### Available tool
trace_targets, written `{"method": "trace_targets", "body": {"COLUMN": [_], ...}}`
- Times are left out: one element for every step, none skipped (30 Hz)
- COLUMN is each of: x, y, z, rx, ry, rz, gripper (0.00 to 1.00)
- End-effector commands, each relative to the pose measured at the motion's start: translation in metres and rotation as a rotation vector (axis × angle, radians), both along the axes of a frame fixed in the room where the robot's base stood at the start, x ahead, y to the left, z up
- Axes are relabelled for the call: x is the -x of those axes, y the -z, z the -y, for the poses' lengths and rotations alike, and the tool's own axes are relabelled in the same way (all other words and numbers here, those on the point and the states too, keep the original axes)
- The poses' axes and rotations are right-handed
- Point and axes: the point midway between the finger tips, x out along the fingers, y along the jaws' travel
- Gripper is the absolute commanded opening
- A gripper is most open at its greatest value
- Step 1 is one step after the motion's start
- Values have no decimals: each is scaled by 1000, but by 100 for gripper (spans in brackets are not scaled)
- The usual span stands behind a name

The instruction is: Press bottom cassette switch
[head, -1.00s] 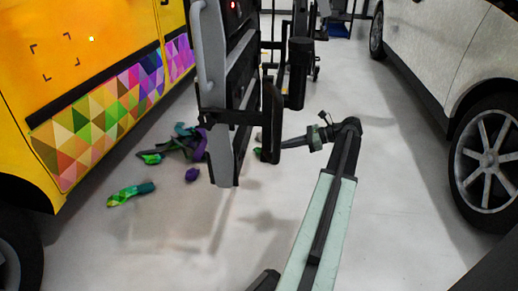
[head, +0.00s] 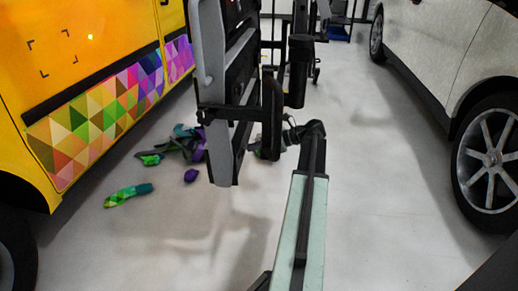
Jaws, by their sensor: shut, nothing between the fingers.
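A tall dark machine (head: 241,70) with a grey rail (head: 221,158) along its left edge stands upright in the middle of the head view. A black bracket (head: 272,118) sticks out from its lower right side. I cannot make out the bottom cassette switch. My gripper (head: 285,140) is at the end of my pale green arm, just right of the bracket's lower part. It is shut and empty. Its tip is partly hidden by the bracket, and I cannot tell whether it touches anything.
A yellow van (head: 95,90) with a coloured triangle pattern is on the left. A light grey car (head: 440,50) is on the right. The floor between arm and car is clear.

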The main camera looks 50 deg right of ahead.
Motion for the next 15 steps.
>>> {"method": "trace_targets", "body": {"x": [0,0,0,0,0,-1,-2,-5,-10,-9,-8,-6,-6,-5,-5], "y": [0,0,0,0,0,-1,-2,-4,-6,-3,-1,-1,-1,-1,-1], "z": [0,0,0,0,0,-1,-3,-6,-12,-10,-8,-6,-6,-5,-5], "rx": [0,0,0,0,0,0,4,7,14,15,15,15,15,15,15], "ry": [0,0,0,0,0,-2,-4,-9,-18,-16,-12,-9,-8,-7,-6], "rz": [0,0,0,0,0,-2,-5,-11,-23,-26,-25,-25,-25,-25,-24], "gripper": [0,0,0,0,0,0,0,0,0,0,0,0,0,0,0]}}
